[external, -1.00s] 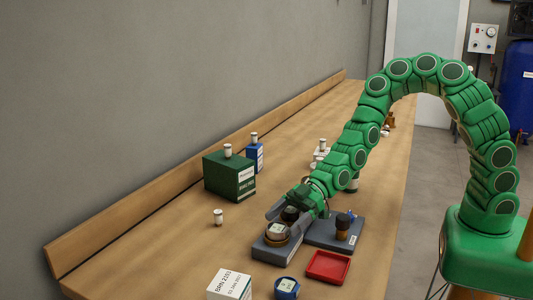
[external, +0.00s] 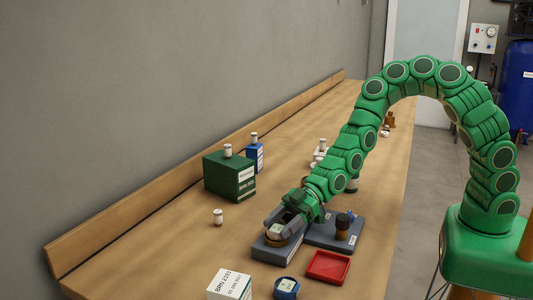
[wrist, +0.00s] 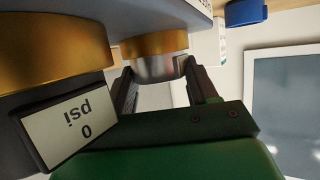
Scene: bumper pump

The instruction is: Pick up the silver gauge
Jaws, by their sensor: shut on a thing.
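The silver gauge (wrist: 155,68) has a brass collar and sits between my two fingers in the wrist view. In the external view the gauge (external: 277,231), with a pale display, stands at the front of a grey block (external: 272,252). My gripper (external: 285,220) reaches down over it from behind and is shut on it. The fingers also show in the wrist view (wrist: 165,88). The collar appears still against the grey block. My gripper hides part of the gauge in the external view.
A dark gauge (wrist: 65,125) reading 0 psi is close at the left of the wrist view. A second grey block (external: 325,237) holds a black-and-brown fitting (external: 342,228). A red tray (external: 328,267), a blue gauge (external: 287,287) and a white box (external: 229,286) stand in front.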

